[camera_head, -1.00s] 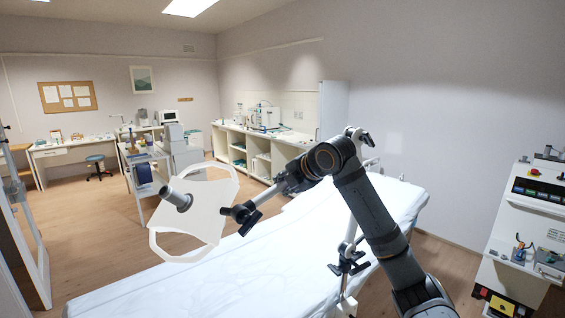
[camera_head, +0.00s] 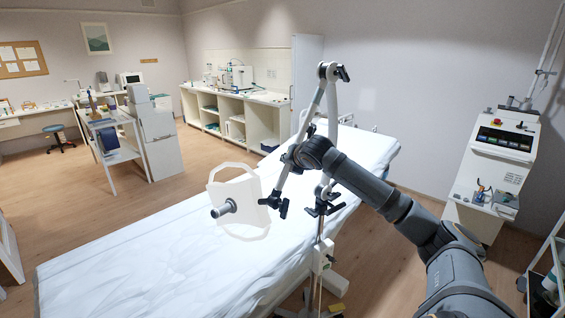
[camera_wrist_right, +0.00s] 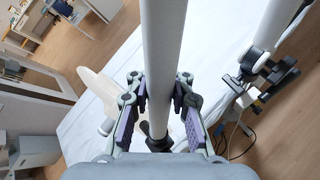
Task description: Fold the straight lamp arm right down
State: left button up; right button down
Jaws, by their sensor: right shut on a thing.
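The straight lamp arm (camera_head: 312,120) slopes down steeply to the left from a black-knobbed top joint (camera_head: 328,72). Below its lower joint (camera_head: 277,206) hangs the white lamp head (camera_head: 240,190) with its grey handle (camera_head: 224,209), over the couch. My right gripper (camera_head: 292,160) is at the lower half of the arm, and my own arm links partly hide it. In the right wrist view the pale pole (camera_wrist_right: 163,45) runs between the two fingers (camera_wrist_right: 160,95), which are shut on it. My left gripper is not in view.
A support pole (camera_head: 332,105) rises beside the lamp arm from a clamp (camera_head: 324,203) at the white-sheeted couch (camera_head: 130,255). A control cabinet (camera_head: 500,150) stands at the right.

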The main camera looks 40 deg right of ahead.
jog(key=shift+d+f, duration=0.25)
jog(key=shift+f, duration=0.2)
jog(key=c, duration=1.1)
grip_release()
jog(key=shift+w, duration=0.15)
jog(key=shift+c, duration=0.2)
jog(key=shift+r, duration=0.15)
